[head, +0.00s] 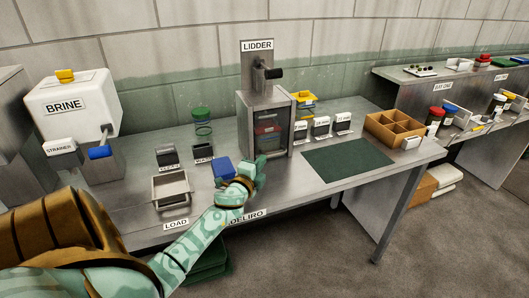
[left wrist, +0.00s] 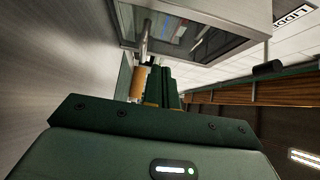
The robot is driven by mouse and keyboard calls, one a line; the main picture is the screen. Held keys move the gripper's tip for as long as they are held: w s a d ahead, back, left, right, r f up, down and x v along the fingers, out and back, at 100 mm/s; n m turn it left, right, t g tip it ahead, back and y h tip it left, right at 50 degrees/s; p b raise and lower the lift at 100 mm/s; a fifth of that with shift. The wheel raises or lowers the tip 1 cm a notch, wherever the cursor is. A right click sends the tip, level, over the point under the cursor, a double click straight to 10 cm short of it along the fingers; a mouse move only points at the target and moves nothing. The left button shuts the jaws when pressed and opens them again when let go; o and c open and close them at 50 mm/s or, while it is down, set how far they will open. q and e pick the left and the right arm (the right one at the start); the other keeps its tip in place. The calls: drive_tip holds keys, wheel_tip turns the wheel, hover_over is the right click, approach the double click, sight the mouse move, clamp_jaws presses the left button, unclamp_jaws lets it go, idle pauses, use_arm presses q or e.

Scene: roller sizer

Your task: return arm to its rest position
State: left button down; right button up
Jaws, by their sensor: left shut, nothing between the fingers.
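My left arm, pale green with brown bands, reaches in from the lower left in the head view. Its gripper (head: 260,165) is just in front of the lidder (head: 265,120), low over the steel bench (head: 300,195). In the left wrist view, the dark green fingers (left wrist: 163,84) are together with nothing held between them, and the lidder's metal housing (left wrist: 200,45) shows beyond. A small tan cylinder (left wrist: 137,84) shows beside the fingers; I cannot tell what it is. My right gripper is not in view.
A blue block (head: 223,170) is close left of the gripper. A metal tray (head: 171,189) sits further left, near the brine tank (head: 75,105). A green glass jar (head: 202,122) stands behind. A dark mat (head: 346,160) and wooden divided box (head: 396,130) lie right.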

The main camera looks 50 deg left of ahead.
use_arm(q)
drive_tip(key=v, duration=0.4)
drive_tip(key=shift+s+d+r, duration=0.15)
drive_tip(key=shift+s+d, duration=0.1)
drive_tip(key=shift+d, duration=0.1)
drive_tip(key=shift+s, duration=0.35)
drive_tip(key=shift+d, duration=0.1)
drive_tip(key=shift+s+d, duration=0.1)
